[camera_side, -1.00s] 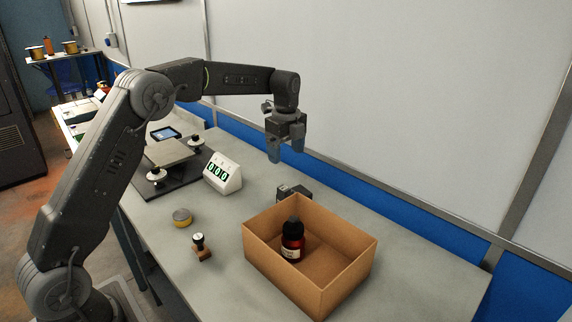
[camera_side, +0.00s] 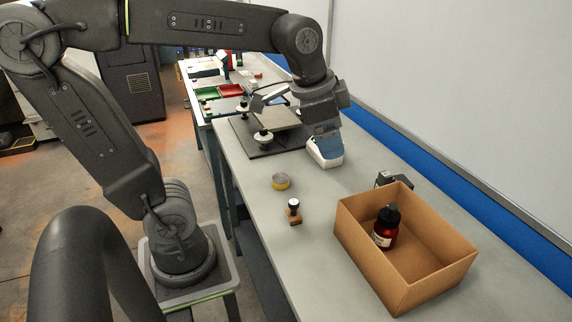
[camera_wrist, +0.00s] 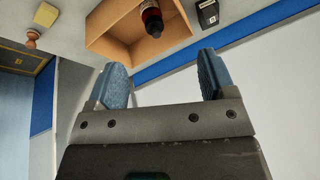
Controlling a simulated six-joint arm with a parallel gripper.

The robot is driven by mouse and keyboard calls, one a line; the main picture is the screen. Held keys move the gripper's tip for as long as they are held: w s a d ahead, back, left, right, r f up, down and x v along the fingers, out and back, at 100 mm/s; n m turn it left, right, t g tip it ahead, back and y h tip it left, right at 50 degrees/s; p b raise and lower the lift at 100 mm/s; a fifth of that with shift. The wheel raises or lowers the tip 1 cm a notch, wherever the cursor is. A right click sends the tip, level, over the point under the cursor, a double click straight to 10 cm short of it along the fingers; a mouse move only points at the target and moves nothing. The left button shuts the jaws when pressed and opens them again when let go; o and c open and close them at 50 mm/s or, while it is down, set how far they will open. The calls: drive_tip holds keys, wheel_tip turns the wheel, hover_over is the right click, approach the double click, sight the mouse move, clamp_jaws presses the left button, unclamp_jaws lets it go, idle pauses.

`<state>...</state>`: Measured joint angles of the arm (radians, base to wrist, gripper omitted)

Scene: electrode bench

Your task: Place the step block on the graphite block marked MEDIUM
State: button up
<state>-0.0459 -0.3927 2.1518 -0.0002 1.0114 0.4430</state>
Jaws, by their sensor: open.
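I cannot make out the step block or a graphite block marked MEDIUM in either view.
An open cardboard box (camera_side: 440,232) holds a dark red bottle (camera_side: 386,228). A dark board (camera_side: 262,147) with a plate and white knobs lies behind. Red (camera_side: 231,91) and green trays are farther back.

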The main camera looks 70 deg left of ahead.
drive_tip(key=s+d+f+n+t, duration=0.1)
drive_tip(key=s+f+n, duration=0.3)
drive_tip(key=s, duration=0.4)
drive_tip(key=shift+s+d+n, duration=0.15)
drive_tip(key=shift+s+n, duration=0.05)
drive_tip(key=shift+n, duration=0.1)
